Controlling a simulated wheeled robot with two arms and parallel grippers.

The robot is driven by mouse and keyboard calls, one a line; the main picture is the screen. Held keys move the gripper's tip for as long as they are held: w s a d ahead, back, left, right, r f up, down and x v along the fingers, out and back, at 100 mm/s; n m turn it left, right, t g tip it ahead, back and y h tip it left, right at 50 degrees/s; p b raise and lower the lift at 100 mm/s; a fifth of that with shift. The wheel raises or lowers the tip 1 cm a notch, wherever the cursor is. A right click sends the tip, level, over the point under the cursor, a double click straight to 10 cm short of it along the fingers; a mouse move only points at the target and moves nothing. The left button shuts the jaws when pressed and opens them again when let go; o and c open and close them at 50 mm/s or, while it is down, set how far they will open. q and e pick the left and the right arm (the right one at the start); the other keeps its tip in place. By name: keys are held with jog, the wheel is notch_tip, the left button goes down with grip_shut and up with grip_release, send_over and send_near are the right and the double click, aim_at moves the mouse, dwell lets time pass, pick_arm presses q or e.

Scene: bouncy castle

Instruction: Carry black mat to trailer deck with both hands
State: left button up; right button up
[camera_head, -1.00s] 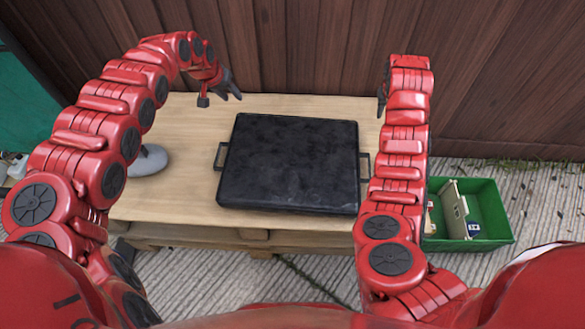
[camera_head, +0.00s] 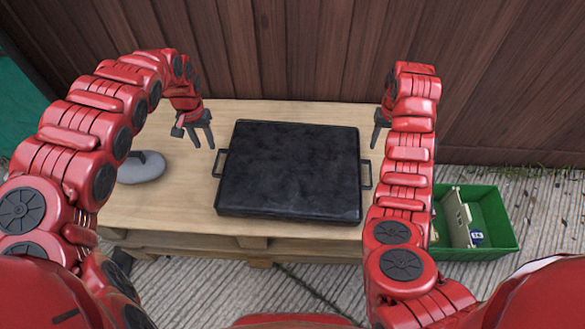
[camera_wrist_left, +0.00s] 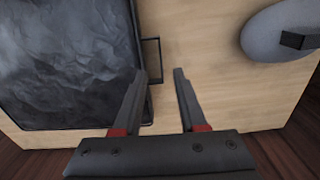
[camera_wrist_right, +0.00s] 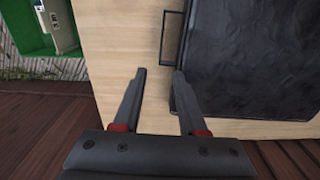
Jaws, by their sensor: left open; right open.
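The black mat (camera_head: 290,170) lies flat on a pale wooden deck (camera_head: 160,205), with a dark handle on its left side (camera_head: 220,163) and one on its right side (camera_head: 367,174). My left gripper (camera_head: 203,142) is open and empty, above the deck just left of the mat's far left corner. In the left wrist view the left handle (camera_wrist_left: 152,62) is ahead of the fingertips, close to one finger. My right gripper (camera_head: 377,138) is open and empty, just right of the mat's far right corner. In the right wrist view the right handle (camera_wrist_right: 171,38) is ahead of the fingertips.
A grey rounded object with a dark handle (camera_head: 142,167) sits on the deck at left, near my left arm. A green bin (camera_head: 490,218) holding a few items stands on the ground at right. A brown plank wall (camera_head: 290,55) rises behind the deck.

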aim_at(214, 168)
pick_arm(q)
notch_tip(214, 168, down, 12)
jog(key=shift+d+f, duration=0.15)
pick_arm(e)
notch_tip(214, 168, down, 12)
jog(key=shift+f, duration=0.1)
pick_arm(q)
jog(key=shift+f, duration=0.75)
pick_arm(e)
jog(key=shift+f, duration=0.75)
pick_arm(q)
jog(key=shift+c, duration=0.3)
pick_arm(e)
jog(key=shift+c, duration=0.3)
pick_arm(q)
grip_shut()
pick_arm(e)
grip_shut()
